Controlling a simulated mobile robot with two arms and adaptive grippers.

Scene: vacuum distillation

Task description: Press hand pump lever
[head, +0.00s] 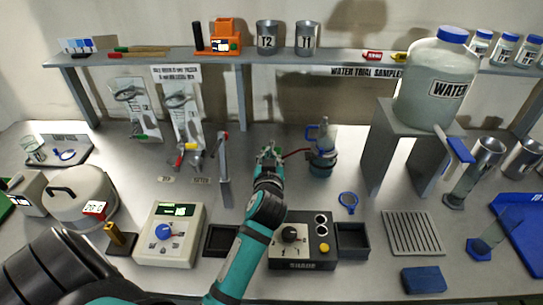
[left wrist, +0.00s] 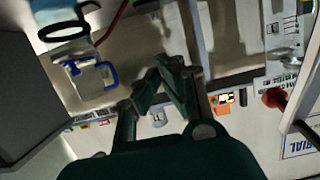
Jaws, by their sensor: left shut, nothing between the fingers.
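My left gripper (head: 268,152) is shut and empty at the middle of the bench, left of a glass flask (head: 322,158) with a blue clip. In the left wrist view the fingers (left wrist: 163,75) come together with nothing between them. A red hose (head: 295,153) runs from the flask toward the gripper; the hose also shows in the left wrist view (left wrist: 112,24). A grey upright post (head: 224,170) with a red tip stands left of the gripper, apart from it. A red knob (left wrist: 274,97) shows at the right of the left wrist view. I cannot clearly make out the pump lever.
A shelf (head: 150,68) spans the back. A water jug (head: 433,85) stands on a grey stand at the right. A white instrument (head: 170,236) and a black control box (head: 302,245) flank my arm in front.

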